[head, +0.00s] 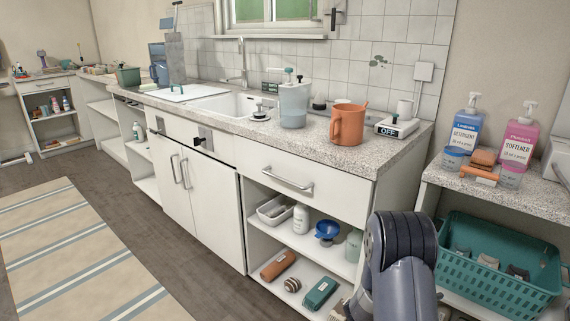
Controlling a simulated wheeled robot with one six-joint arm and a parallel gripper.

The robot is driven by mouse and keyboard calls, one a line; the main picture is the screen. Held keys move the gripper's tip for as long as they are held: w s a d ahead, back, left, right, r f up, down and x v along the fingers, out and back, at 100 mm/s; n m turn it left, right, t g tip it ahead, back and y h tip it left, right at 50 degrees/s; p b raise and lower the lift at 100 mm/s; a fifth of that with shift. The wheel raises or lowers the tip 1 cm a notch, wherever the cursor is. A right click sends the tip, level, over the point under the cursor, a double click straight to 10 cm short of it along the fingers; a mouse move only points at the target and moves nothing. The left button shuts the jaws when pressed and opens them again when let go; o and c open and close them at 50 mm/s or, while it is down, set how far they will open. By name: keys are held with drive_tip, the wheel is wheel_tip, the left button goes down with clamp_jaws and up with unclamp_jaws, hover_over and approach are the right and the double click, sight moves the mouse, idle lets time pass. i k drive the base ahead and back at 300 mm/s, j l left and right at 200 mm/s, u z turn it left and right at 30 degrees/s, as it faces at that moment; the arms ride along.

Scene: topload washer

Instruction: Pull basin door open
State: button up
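The basin cabinet under the sink has a pair of white doors. The left door (172,199) and the right door (211,212) look closed, with their front faces flush. Two upright metal bar handles stand side by side near the middle seam, the left handle (175,168) and the right handle (185,172). My arm rises at the lower right of the head view, well to the right of these doors and apart from them. My gripper's fingertips do not show, so I cannot see whether it is open or shut.
The white sink (225,104) is set in the speckled counter (345,145) above. A drawer (300,181) sits over open shelves with bottles and boxes, right of the doors. A teal basket (495,270) is at the right. A striped rug (75,250) lies on clear floor before the cabinets.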

sight(213, 187)
drive_tip(key=i+j+u, duration=0.2)
drive_tip(key=u, duration=0.2)
drive_tip(key=i+j+u, duration=0.2)
drive_tip(key=u, duration=0.2)
drive_tip(key=i+u, duration=0.5)
drive_tip(key=i, duration=0.8)
drive_tip(key=i+u, duration=0.15)
drive_tip(key=i, duration=0.75)
